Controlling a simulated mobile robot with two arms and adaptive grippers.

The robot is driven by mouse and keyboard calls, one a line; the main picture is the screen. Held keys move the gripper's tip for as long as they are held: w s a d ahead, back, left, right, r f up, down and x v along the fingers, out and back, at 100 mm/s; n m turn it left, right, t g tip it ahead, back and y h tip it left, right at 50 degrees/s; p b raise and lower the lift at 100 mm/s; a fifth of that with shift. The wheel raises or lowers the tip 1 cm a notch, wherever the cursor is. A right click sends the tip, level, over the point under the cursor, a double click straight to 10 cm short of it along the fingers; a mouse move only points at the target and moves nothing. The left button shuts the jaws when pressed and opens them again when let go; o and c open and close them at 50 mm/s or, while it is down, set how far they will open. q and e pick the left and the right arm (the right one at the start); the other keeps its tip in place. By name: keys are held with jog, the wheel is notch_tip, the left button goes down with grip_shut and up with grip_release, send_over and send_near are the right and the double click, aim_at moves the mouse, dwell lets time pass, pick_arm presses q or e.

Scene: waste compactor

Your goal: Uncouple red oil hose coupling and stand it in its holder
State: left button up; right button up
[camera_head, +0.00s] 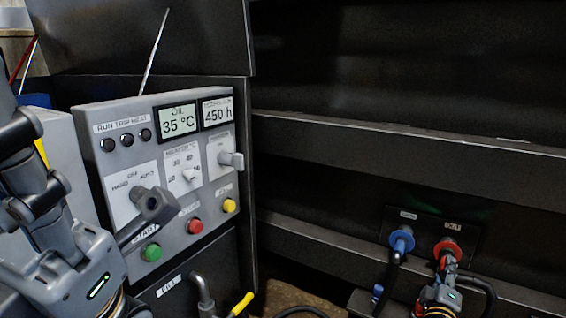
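The red oil hose coupling (446,249) is at the red port on the dark plate at lower right. A black hose (487,287) curves beside it. My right gripper (445,270) is just below the red coupling, close in front of it. Its fingers are small and overlap the red parts, so I cannot tell whether they touch or grip it. I cannot make out the holder with certainty.
A blue coupling (401,241) with its own black hose sits left of the red one. A small blue part (377,291) is below it. The grey control panel (125,172) has displays, selectors and buttons. A yellow-gripped lever (242,303) stands at its foot. Dark horizontal beams cross the right side.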

grip_shut()
jog(key=shift+s+a+f, duration=0.15)
jog(key=shift+s, duration=0.05)
jog(key=shift+s, duration=0.2)
dwell(0.4)
jog(key=v, duration=0.6)
jog(key=shift+r+p, duration=0.4)
jog(key=shift+r, duration=0.05)
dwell(0.7)
jog(key=shift+a, duration=0.1)
